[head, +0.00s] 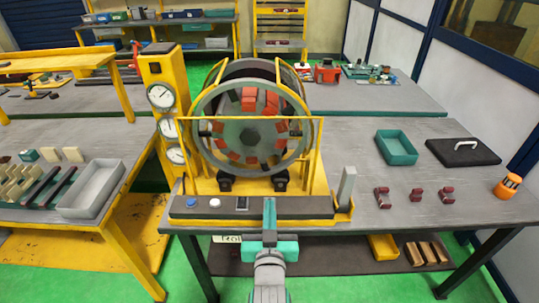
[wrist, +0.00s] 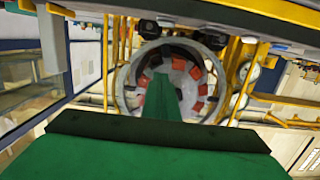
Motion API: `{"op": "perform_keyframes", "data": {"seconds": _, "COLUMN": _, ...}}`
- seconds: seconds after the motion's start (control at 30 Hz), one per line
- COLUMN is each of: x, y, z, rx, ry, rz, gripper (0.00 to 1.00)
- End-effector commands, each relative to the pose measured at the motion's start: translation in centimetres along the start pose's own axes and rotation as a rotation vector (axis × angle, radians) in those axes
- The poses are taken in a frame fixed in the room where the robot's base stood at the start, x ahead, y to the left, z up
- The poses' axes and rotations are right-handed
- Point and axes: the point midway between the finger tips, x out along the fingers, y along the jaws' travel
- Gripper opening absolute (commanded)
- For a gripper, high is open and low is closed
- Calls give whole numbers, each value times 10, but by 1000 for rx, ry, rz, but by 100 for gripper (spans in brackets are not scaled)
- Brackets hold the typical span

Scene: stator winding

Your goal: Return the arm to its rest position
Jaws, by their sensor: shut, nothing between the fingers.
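My arm reaches forward from the bottom middle of the head view. My gripper (head: 269,208) is shut and empty, its fingers together in one narrow strip in front of the machine's front panel. In the wrist view, the green gripper (wrist: 158,98) shows as a single closed wedge pointing at the stator. The round grey stator (head: 248,137) with red-orange blocks stands in a yellow frame on the middle table, beyond the gripper. It also shows in the wrist view (wrist: 126,90), partly hidden by the fingers. I cannot tell the exact gap between gripper and panel.
The control panel (head: 300,207) runs along the table's front edge. A gauge column (head: 157,70) stands left of the stator.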

Motion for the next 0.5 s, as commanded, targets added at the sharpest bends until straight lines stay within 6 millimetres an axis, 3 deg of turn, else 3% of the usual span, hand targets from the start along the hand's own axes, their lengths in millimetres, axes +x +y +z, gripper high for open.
{"op": "perform_keyframes", "data": {"seconds": 0.13, "x": -2, "y": 0, "z": 4, "rx": -1, "ry": -2, "rz": 0, "gripper": 0}}
{"op": "perform_keyframes", "data": {"seconds": 0.23, "x": -9, "y": 1, "z": 18, "rx": -4, "ry": -10, "rz": 0, "gripper": 0}}
{"op": "perform_keyframes", "data": {"seconds": 0.5, "x": -59, "y": 4, "z": 85, "rx": -18, "ry": -38, "rz": 1, "gripper": 0}}
